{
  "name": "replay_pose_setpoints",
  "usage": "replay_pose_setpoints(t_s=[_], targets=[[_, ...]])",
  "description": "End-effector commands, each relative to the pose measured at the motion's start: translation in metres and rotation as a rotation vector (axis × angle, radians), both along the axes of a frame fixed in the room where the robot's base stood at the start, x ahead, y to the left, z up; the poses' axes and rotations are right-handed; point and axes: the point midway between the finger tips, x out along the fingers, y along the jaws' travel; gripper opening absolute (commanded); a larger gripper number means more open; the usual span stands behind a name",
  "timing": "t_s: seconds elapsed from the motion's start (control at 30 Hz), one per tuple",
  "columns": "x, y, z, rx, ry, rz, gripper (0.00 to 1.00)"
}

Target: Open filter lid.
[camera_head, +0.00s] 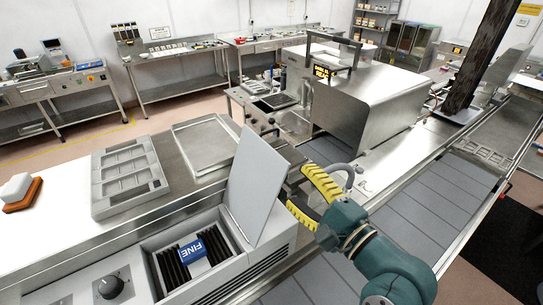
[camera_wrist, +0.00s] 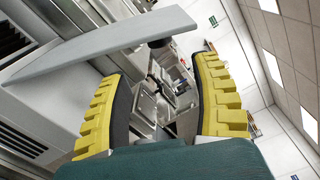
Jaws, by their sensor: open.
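The filter lid (camera_head: 254,182) is a grey plate standing raised and tilted at the right side of the filter box (camera_head: 165,243). The box is uncovered, with dark slots inside and a blue block marked FINE (camera_head: 195,252) lying in it. My gripper (camera_head: 299,187) has yellow ribbed fingers, is open and empty, and is to the right of the raised lid. In the wrist view the lid (camera_wrist: 110,50) crosses the upper left as a pale slab, close to the left finger. Whether they touch cannot be told.
A grey moulded tray (camera_head: 128,178) and a shallow metal tray (camera_head: 207,145) lie behind the box. A black knob (camera_head: 111,287) is at the front left. A conveyor (camera_head: 420,190) runs on the right, and a large metal hood (camera_head: 370,97) stands behind.

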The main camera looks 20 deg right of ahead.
Motion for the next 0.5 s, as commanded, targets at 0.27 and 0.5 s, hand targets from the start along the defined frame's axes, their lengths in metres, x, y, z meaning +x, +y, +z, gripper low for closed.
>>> replay_pose_setpoints(t_s=[0.27,0.5], targets=[[0.068,0.014,0.003,-0.001,0.001,0.004,0.64],[0.105,0.021,0.002,-0.003,-0.001,0.000,0.64]])
